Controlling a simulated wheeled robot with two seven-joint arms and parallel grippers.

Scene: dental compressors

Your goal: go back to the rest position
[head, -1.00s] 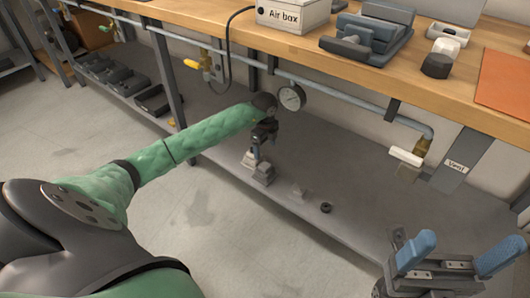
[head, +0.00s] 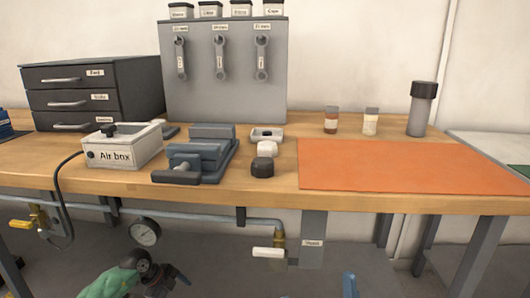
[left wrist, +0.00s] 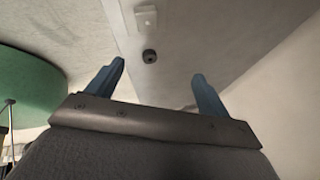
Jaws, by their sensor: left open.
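My left gripper (left wrist: 158,72) is open in the left wrist view, with its two blue fingers wide apart and nothing between them. Beyond the fingertips, a small dark ring (left wrist: 150,56) and a pale block (left wrist: 146,18) lie on a grey surface. In the head view my left forearm ends at the bottom edge, and the dark wrist (head: 160,275) shows just below the bench; its fingers are not clear there. Of my right gripper (head: 350,285) only one blue fingertip shows at the bottom edge, so its opening is hidden.
The wooden bench (head: 255,198) carries an Air box (head: 124,148), a blue-grey vise-like fixture (head: 195,160), a black drawer unit (head: 95,92) and an orange mat (head: 400,165). Under its front edge run a pipe with a gauge (head: 145,232), a white-handled valve (head: 270,253) and a yellow valve (head: 22,224).

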